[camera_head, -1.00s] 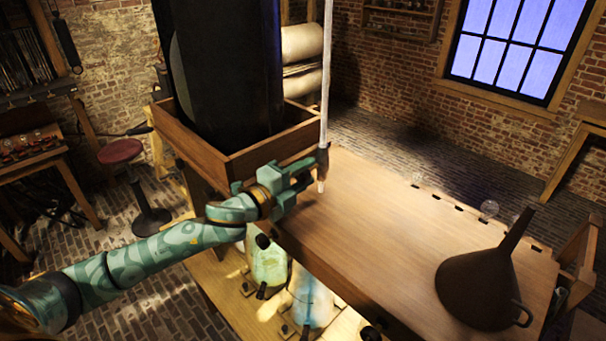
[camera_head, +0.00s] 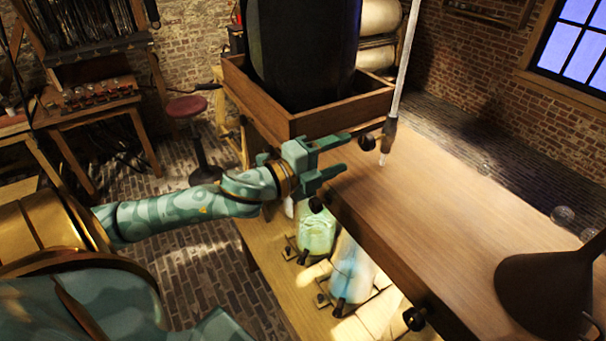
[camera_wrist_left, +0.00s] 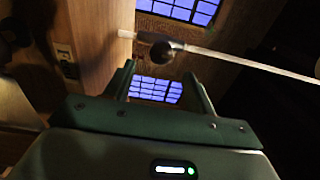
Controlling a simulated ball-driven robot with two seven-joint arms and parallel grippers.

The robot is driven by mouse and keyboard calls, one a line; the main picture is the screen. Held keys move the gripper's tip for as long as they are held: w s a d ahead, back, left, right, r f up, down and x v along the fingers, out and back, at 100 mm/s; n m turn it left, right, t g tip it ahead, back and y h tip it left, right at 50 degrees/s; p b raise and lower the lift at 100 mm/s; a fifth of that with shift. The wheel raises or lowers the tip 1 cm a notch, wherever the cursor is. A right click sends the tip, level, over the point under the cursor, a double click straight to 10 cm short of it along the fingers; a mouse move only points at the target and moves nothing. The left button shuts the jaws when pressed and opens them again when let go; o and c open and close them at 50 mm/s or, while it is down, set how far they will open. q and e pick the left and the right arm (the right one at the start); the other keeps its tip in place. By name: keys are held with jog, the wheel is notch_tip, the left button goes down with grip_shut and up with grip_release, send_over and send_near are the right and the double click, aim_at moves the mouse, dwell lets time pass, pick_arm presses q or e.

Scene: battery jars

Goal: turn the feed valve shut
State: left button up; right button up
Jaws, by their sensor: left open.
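The feed valve is a dark body (camera_head: 389,130) on a thin pale glass tube (camera_head: 408,55), with a round black knob (camera_head: 367,142) on its left side. The tube hangs over the wooden table, near the wooden box. My left gripper (camera_head: 347,153) is open and empty, its fingers pointing right toward the knob. The upper fingertip looks close to the knob; I cannot tell whether they touch. In the left wrist view the knob (camera_wrist_left: 162,51) shows beyond the gap between the open fingertips (camera_wrist_left: 158,72). My right gripper is not in view.
The wooden box (camera_head: 335,115) holds a large dark vessel (camera_head: 300,45). A dark funnel (camera_head: 540,290) lies on the wooden table (camera_head: 440,215) at the right. Glowing jars (camera_head: 316,232) stand on the lower shelf.

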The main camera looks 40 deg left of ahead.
pick_arm(q)
jog(key=b+v, duration=0.1)
jog(key=v, duration=0.7)
jog(key=shift+s, duration=0.15)
dwell(0.3)
